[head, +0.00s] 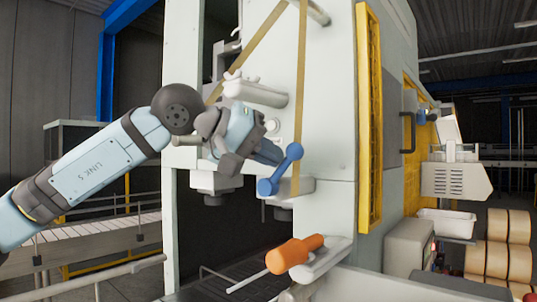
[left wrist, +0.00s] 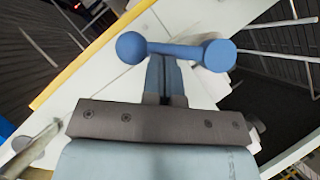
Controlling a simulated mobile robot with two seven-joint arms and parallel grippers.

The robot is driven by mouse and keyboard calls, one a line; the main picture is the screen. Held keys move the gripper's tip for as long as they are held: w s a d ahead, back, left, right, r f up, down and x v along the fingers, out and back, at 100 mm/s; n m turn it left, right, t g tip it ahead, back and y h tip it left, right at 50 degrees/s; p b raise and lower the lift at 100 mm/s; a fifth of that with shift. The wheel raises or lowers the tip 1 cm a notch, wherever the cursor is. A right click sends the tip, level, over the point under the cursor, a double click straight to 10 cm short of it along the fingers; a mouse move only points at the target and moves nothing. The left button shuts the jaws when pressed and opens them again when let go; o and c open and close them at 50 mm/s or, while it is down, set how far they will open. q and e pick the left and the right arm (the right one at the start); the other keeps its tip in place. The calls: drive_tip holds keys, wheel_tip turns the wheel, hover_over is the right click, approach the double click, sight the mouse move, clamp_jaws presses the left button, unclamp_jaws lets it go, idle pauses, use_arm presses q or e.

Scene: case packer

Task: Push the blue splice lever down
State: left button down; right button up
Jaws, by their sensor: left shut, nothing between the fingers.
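The blue splice lever (head: 281,170) is on the front of the pale machine, slanting up to the right from its thick hub to a round knob. My left gripper (head: 274,153) is shut and empty, its fingertips close beside the lever, a little left of the knob. In the left wrist view, the lever (left wrist: 176,50) lies across the picture just beyond the shut fingertips (left wrist: 166,60), which point at its middle. I cannot tell whether they touch it. My right gripper is not in view.
A tan web (head: 300,90) runs down the machine behind the lever. An orange-handled lever (head: 295,254) sticks out below. A yellow-framed guard (head: 369,120) stands to the right. A white roller (head: 257,93) is just above my left gripper.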

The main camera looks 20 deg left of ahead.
sight(285, 168)
use_arm(q)
drive_tip(key=shift+d+f+y, duration=0.1)
drive_tip(key=shift+d+y, duration=0.1)
drive_tip(key=shift+y, duration=0.1)
drive_tip(key=shift+s+d+f+m+y+b, duration=0.2)
drive_tip(key=shift+d+m+y+b, duration=0.1)
drive_tip(key=shift+m, duration=0.15)
drive_tip(key=shift+s+d+f+m+y+b, duration=0.15)
drive_tip(key=shift+d+m+y, duration=0.15)
drive_tip(key=shift+m, duration=0.15)
drive_tip(key=shift+s+d+f+m+t+y+b, duration=0.2)
drive_tip(key=shift+d+f+m+t+y+b, duration=0.35)
drive_tip(key=shift+m+y, duration=0.55)
drive_tip(key=shift+d+f+b, duration=0.3)
drive_tip(key=shift+f, duration=0.15)
